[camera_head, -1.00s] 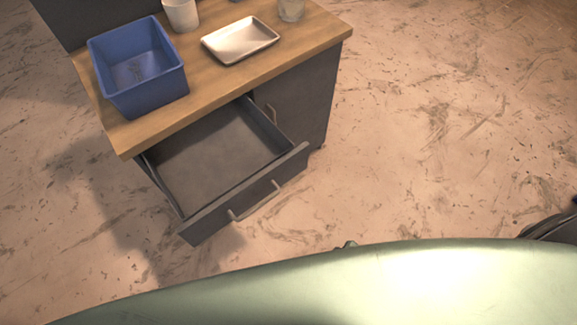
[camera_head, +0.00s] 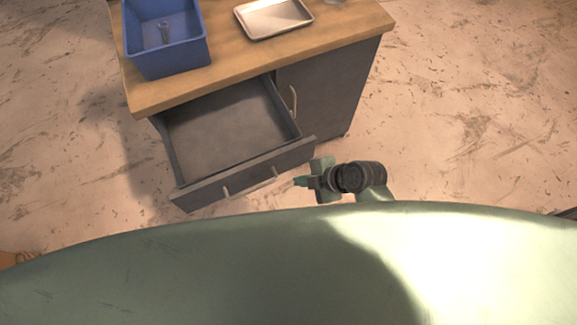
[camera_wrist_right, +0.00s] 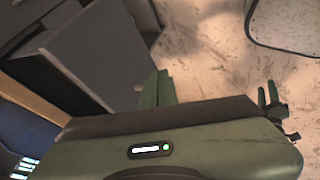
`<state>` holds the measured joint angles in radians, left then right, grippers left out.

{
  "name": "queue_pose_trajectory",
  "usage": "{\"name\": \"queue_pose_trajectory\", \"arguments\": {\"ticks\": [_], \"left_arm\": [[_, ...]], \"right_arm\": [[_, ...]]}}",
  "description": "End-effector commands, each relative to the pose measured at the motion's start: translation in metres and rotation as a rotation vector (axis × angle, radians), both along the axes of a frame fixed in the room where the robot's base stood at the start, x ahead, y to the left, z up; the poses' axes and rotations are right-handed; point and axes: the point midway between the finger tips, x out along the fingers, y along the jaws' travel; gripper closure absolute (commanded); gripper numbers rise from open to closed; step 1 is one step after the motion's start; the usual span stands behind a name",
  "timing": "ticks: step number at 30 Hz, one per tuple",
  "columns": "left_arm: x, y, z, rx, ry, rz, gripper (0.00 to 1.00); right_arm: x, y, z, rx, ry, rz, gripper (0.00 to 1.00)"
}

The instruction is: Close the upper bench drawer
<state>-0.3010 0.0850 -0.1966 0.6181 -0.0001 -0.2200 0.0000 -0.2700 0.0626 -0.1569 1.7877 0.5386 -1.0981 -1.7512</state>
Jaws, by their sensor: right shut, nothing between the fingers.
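The upper bench drawer (camera_head: 232,128) is pulled far out of the bench and looks empty inside. Its dark front panel (camera_head: 200,194) carries a pale bar handle (camera_head: 250,188). My right gripper (camera_head: 300,182) is shut and empty, close to the right end of the drawer front. Whether it touches the panel I cannot tell. In the right wrist view, the right gripper's green fingers (camera_wrist_right: 158,88) show beside grey drawer panels (camera_wrist_right: 85,55). My left gripper is not in view.
The wooden bench top (camera_head: 225,72) holds a blue bin (camera_head: 165,60) with a small metal item inside and a white tray (camera_head: 272,18). A cabinet door (camera_head: 335,88) with an upright handle is right of the drawer. The floor (camera_head: 470,130) to the right is clear.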

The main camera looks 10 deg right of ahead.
Motion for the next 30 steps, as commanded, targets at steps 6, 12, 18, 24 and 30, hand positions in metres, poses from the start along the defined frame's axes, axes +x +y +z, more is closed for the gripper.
{"name": "queue_pose_trajectory", "arguments": {"ticks": [6, 12, 18, 24, 30], "left_arm": [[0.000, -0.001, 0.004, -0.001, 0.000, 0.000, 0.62], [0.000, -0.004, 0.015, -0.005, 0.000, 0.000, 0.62], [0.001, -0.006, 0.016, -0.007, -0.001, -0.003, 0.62], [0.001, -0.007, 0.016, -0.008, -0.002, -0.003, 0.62], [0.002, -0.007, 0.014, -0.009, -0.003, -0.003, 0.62]], "right_arm": [[0.015, 0.022, -0.033, 0.003, 0.001, -0.003, 1.00], [0.043, 0.029, -0.031, -0.001, -0.001, -0.003, 1.00], [0.051, 0.031, -0.032, -0.002, -0.001, -0.002, 1.00], [0.052, 0.031, -0.032, -0.002, -0.001, -0.002, 1.00], [0.054, 0.032, -0.033, -0.003, -0.001, -0.002, 1.00]]}}
